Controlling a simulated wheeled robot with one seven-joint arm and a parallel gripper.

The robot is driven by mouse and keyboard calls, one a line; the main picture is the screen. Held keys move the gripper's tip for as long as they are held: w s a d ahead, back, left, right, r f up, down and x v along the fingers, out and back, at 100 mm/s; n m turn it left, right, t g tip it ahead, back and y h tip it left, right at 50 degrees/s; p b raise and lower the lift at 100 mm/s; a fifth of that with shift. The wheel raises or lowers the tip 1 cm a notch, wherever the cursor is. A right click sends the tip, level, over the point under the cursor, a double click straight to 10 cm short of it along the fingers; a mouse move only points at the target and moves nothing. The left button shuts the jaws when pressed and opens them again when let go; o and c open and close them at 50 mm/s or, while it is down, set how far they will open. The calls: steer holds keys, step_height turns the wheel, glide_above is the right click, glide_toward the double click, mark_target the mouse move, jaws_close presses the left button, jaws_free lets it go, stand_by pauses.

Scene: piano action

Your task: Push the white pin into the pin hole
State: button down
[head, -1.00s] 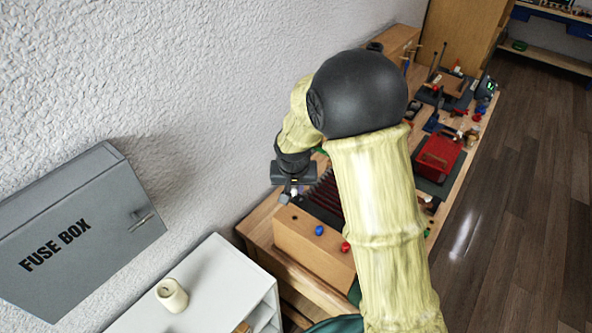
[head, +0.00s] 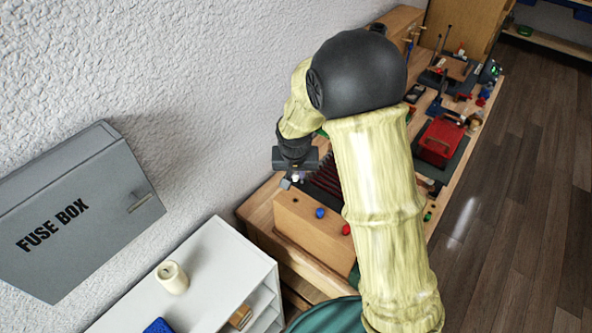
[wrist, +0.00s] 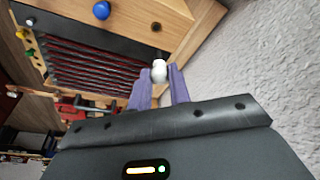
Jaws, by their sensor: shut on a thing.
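My gripper (wrist: 160,86) is shut on the white pin (wrist: 158,72), which sits between its two purple fingertips in the wrist view. In the head view my gripper (head: 296,176) is at the wall-side end of the wooden block (head: 305,226), and the pin shows only as a small white spot. A dark round pin hole (wrist: 156,26) is in the block's wood face, beyond the pin's tip in the wrist view. The pin appears apart from the hole. The depth between them is hard to tell.
A blue knob (wrist: 102,10) and a red knob (head: 346,230) are on the block's face. Dark red slats (wrist: 95,68) lie behind it. The textured white wall (wrist: 255,50) is close beside my gripper. A red box (head: 441,139) stands farther along the bench.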

step_height(320, 180, down, 7)
steer(key=b, duration=0.4)
steer(key=shift+r, duration=0.2)
steer(key=shift+f+b, duration=0.8)
steer(key=shift+b, duration=0.25)
stand_by(1.6)
steer(key=shift+w+d+f, duration=0.1)
steer(key=shift+f, duration=0.15)
stand_by(0.7)
steer(key=shift+b, duration=0.3)
steer(key=shift+s, duration=0.2)
steer(key=c, duration=1)
jaws_free()
steer(key=shift+r+p, duration=2.65)
steer(key=shift+r, duration=1.1)
